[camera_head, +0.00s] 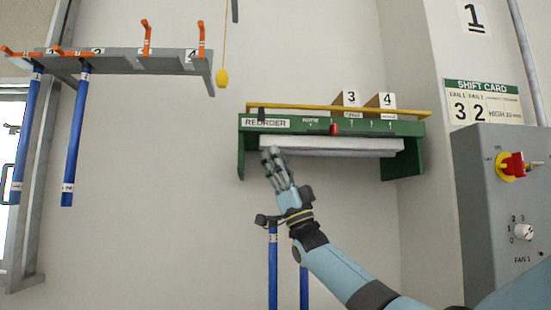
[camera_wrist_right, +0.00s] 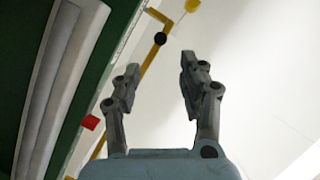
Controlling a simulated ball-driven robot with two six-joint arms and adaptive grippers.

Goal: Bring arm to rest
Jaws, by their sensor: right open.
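My right gripper (camera_head: 275,170) is raised in front of the green wall shelf (camera_head: 242,150), near the left end of its underside. In the right wrist view the same gripper (camera_wrist_right: 155,85) has its two fingers apart with nothing between them. The shelf's green edge (camera_wrist_right: 95,90) runs along the left of that view, beside the fingers. My right arm comes in from the lower right in the head view. My left gripper does not show in either view.
A grey rack (camera_head: 140,60) with orange hooks and blue rods (camera_head: 75,140) is at the left. A yellow pull (camera_head: 222,78) hangs on a cord. Cartons (camera_head: 385,102) stand on the shelf. A grey control box (camera_head: 485,200) with a red switch (camera_head: 513,164) is at the right.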

